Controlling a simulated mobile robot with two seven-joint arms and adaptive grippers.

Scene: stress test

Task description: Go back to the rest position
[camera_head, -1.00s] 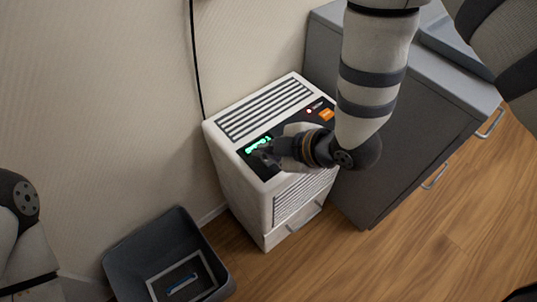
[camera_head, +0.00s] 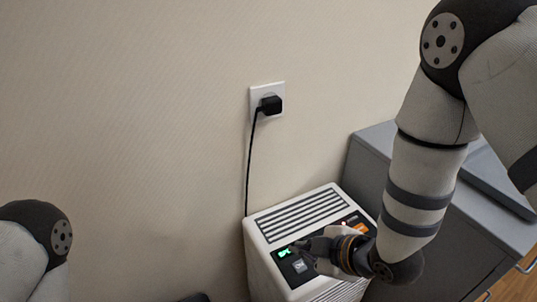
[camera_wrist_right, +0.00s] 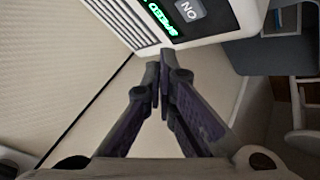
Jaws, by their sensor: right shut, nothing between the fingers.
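My right gripper (camera_head: 304,247) is shut and empty, over the top panel of a white box-shaped appliance (camera_head: 262,262). In the right wrist view its fingertips (camera_wrist_right: 163,62) meet just short of the panel's edge. I cannot tell whether they touch the appliance. An orange patch (camera_head: 361,228) is on the panel. Part of my left arm is at the lower left; its gripper is out of view.
A black plug (camera_head: 270,105) sits in a white wall socket (camera_head: 256,92), its cord hanging behind the appliance. A grey cabinet (camera_head: 372,150) stands close on the right. A dark bin's edge (camera_head: 196,298) shows at the bottom. The wall at left is bare.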

